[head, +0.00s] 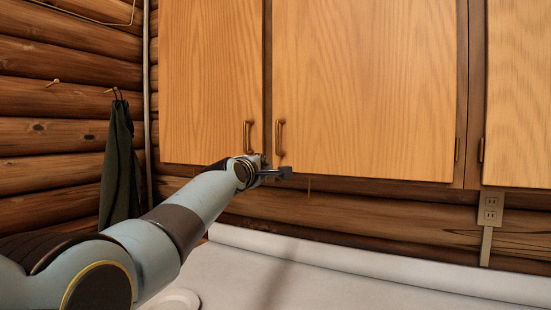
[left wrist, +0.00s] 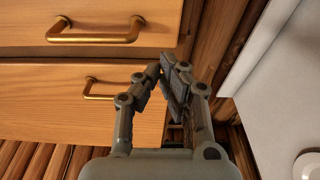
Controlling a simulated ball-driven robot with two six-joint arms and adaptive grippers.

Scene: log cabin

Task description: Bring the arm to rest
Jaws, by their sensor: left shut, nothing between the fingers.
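My left arm (head: 195,205) reaches in from the lower left of the head view, stretched toward the wall cabinet. My left gripper (head: 286,172) is just below the lower edge of the cabinet doors, under the brass handles. In the left wrist view the fingers (left wrist: 166,78) are drawn together with nothing between them. The left cabinet door (head: 210,75) and the middle cabinet door (head: 365,80) look shut. Their brass handles (head: 279,138) also show in the left wrist view (left wrist: 97,38), apart from the fingers. My right gripper is in neither view.
A white counter (head: 330,285) with a raised back edge lies below the cabinet, mostly clear. A white plate (head: 178,299) sits on it at the lower left. A dark cloth (head: 121,165) hangs on the log wall at left. A power outlet (head: 490,208) is at right.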

